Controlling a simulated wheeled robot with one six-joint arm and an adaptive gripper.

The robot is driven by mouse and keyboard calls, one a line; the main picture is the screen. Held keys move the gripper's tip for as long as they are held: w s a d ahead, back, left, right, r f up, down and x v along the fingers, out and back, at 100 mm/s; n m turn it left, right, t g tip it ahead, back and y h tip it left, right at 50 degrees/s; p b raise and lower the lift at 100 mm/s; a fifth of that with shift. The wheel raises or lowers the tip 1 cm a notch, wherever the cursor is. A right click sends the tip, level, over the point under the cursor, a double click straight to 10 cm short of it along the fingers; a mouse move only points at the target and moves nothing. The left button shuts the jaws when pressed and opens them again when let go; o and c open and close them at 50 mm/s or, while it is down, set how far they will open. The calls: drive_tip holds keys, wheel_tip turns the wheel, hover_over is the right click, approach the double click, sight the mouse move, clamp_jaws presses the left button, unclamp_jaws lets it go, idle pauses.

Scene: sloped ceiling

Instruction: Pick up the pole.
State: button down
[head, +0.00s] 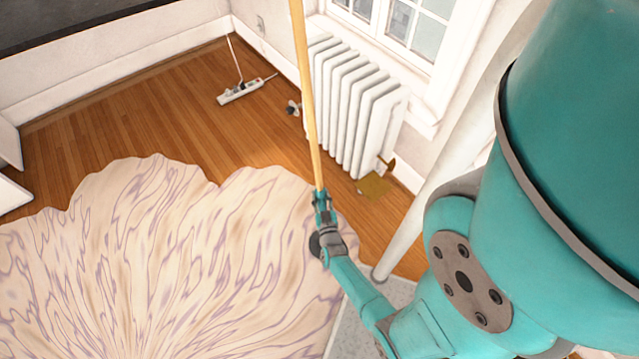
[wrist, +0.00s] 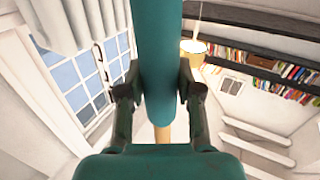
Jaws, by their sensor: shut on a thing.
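The pole (head: 307,100) is a long, thin, light wooden rod in the head view. It rises from my gripper (head: 321,203), leans slightly left and runs out of the top edge. My gripper is shut on its lower visible part. In the wrist view the two dark fingers of my gripper (wrist: 159,85) stand either side of a thick teal rounded shape. A short piece of light wood, seemingly the pole (wrist: 162,133), shows below that shape. I cannot tell whether the teal shape belongs to the pole. The pole's lower end is hidden.
A white radiator (head: 358,100) stands under the window (head: 405,25), right of the pole. A power strip (head: 240,91) lies on the wooden floor (head: 130,110). A pale patterned rug (head: 170,260) fills the lower left. The wrist view shows bookshelves (wrist: 265,65) and a hanging lamp (wrist: 193,46).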

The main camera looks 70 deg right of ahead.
sight(314, 144)
drive_tip(key=shift+r, duration=0.15)
wheel_tip(314, 144, up, 28)
idle(0.8)
drive_tip(key=shift+w, duration=0.1)
idle(1.9)
